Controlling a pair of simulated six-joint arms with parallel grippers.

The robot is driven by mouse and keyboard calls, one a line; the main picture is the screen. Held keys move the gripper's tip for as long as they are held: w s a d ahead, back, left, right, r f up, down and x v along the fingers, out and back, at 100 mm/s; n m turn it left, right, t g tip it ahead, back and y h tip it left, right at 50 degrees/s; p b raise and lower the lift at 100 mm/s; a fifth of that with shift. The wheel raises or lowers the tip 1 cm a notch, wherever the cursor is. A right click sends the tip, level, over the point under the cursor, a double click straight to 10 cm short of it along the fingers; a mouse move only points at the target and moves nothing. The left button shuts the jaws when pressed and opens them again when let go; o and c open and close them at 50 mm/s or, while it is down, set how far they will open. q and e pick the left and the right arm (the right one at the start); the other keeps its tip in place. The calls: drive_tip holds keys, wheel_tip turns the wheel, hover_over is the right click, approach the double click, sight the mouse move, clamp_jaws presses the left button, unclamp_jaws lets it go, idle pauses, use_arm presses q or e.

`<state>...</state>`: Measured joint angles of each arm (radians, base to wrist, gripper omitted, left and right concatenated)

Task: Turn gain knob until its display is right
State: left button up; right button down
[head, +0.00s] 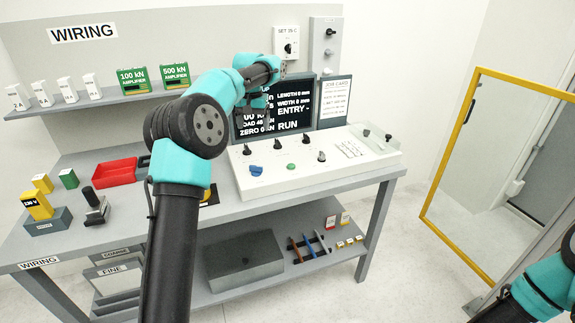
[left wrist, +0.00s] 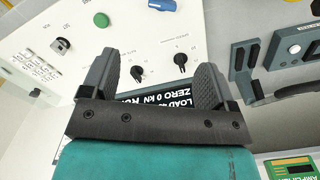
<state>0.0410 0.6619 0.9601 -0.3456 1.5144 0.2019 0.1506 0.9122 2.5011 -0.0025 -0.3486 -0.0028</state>
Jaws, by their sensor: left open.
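The white console (head: 345,172) on the bench carries several black knobs, among them a left one (head: 247,150), a middle one (head: 278,143) and a right one (head: 305,139). Their labels are too small to read, so I cannot tell which is gain. The dark display (head: 293,112) behind them is partly hidden by my left arm. My left gripper (head: 266,108) is open and empty in front of the display, above the console's back. In the left wrist view, two black knobs (left wrist: 137,73) (left wrist: 180,61) show between the open fingers (left wrist: 157,62). My right gripper is out of view.
A blue knob (head: 255,170), a green button (head: 291,167) and a grey switch (head: 321,156) sit along the console's front. A job card (head: 335,98) stands right of the display. A red tray (head: 113,173) lies left. A yellow frame (head: 455,135) stands at right.

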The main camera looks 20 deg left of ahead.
sight(256, 170)
use_arm(q)
drive_tip(key=shift+a+r, duration=0.15)
drive_tip(key=shift+a, duration=0.1)
wheel_tip(256, 170, down, 18)
drive_tip(key=shift+r, duration=0.25)
idle(0.6)
drive_tip(key=shift+c, duration=0.3)
drive_tip(key=c, duration=0.9)
drive_tip(key=shift+o, duration=0.2)
